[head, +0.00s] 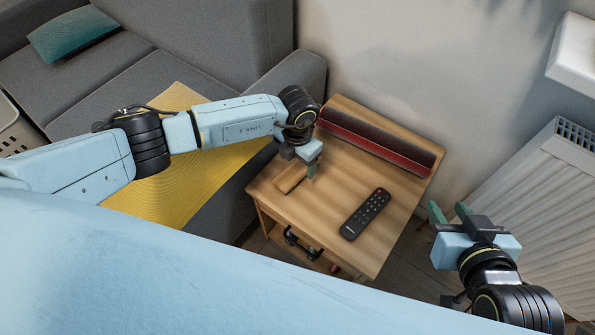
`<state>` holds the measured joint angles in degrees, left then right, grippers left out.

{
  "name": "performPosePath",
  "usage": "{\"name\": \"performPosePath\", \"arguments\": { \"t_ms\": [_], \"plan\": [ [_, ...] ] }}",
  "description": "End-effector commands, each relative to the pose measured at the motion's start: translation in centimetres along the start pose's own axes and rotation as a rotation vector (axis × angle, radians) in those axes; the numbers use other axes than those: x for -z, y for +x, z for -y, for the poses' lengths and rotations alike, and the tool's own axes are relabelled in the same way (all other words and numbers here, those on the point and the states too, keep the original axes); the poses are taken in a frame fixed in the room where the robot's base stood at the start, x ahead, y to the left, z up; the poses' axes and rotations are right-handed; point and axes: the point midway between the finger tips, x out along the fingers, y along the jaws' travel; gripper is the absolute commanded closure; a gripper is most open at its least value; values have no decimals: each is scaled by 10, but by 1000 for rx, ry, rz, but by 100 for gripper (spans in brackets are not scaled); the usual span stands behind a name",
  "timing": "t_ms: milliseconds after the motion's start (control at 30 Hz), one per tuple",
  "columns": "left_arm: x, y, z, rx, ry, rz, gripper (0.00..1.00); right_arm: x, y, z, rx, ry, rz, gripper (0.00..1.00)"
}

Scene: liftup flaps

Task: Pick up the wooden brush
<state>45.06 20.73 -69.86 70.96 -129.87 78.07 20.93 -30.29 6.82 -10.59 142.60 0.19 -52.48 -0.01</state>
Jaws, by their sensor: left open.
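The wooden brush (289,178) appears to be the small light-brown wooden piece lying on the left part of the wooden side table (395,240), and it blends with the tabletop.
A black remote control (365,214) lies on the table's front right. A long dark-red box (376,141) lies along the back edge. A grey sofa (170,75) with a yellow blanket (170,185) is on the left. A white radiator (545,200) stands at the right.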

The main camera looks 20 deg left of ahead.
Motion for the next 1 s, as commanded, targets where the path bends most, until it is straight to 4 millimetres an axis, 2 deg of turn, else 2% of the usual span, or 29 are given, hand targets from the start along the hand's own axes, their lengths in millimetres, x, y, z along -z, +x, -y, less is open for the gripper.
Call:
{"name": "performPosePath", "arguments": {
  "t_ms": [233, 500, 700, 933, 1000],
  "plan": [
    [-1, 19, -1, 1, -1, 0, 27, 42, 2, 9, 23, 0, -256, 64],
    [-2, 36, -1, 0, 0, 0, 27, 83, -11, 17, 44, 5, -513, 64],
    [-2, 41, -1, 0, -1, 1, 27, 96, -18, 20, 52, 8, -597, 64],
    [-2, 41, -1, 0, 0, 1, 27, 97, -19, 20, 52, 8, -602, 64],
    [-2, 41, -1, 0, 0, 1, 35, 97, -19, 20, 52, 8, -602, 64]
  ]
}}
